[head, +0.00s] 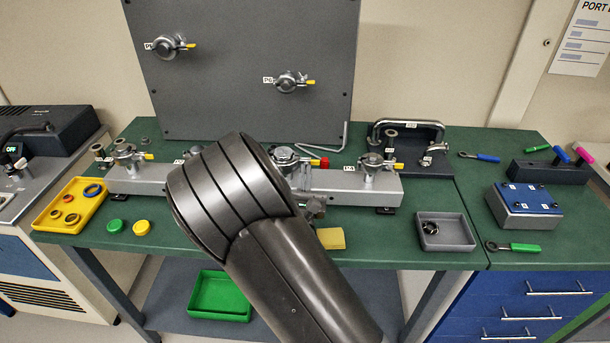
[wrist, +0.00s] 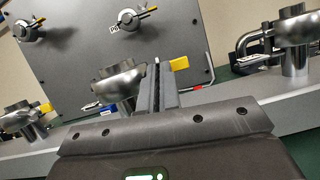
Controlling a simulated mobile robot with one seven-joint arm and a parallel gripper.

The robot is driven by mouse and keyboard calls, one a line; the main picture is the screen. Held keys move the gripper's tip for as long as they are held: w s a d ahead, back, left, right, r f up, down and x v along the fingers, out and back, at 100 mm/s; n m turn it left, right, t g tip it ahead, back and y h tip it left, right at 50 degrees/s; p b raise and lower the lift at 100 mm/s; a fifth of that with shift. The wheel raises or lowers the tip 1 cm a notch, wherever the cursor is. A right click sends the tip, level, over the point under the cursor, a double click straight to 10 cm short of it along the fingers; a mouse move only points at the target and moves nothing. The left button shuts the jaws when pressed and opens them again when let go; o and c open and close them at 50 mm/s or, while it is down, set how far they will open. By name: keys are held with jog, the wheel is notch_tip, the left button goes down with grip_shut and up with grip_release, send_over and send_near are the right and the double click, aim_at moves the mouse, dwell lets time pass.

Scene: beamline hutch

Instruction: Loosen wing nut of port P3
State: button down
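The middle clamped port (head: 284,155) on the grey manifold is probably P3, but its label is too small to read. It also shows in the wrist view (wrist: 115,85) as a round steel clamp. My gripper (wrist: 158,82) stands just right of this clamp, its two dark fingers close together. A yellow wing tip (wrist: 180,63) shows right beside the fingertips. Whether the fingers touch or grip the wing nut is hidden. In the head view my arm covers part of the manifold, and the gripper (head: 305,180) is only partly visible.
Another clamped port (head: 372,165) stands on the right, one (head: 128,155) at the far left. An upright grey panel (head: 220,70) with two clamps rises behind. A grey tray (head: 446,240) sits front right.

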jog(key=c, duration=1.6)
grip_release()
jog(key=shift+c, duration=0.2)
jog(key=shift+m, duration=0.3)
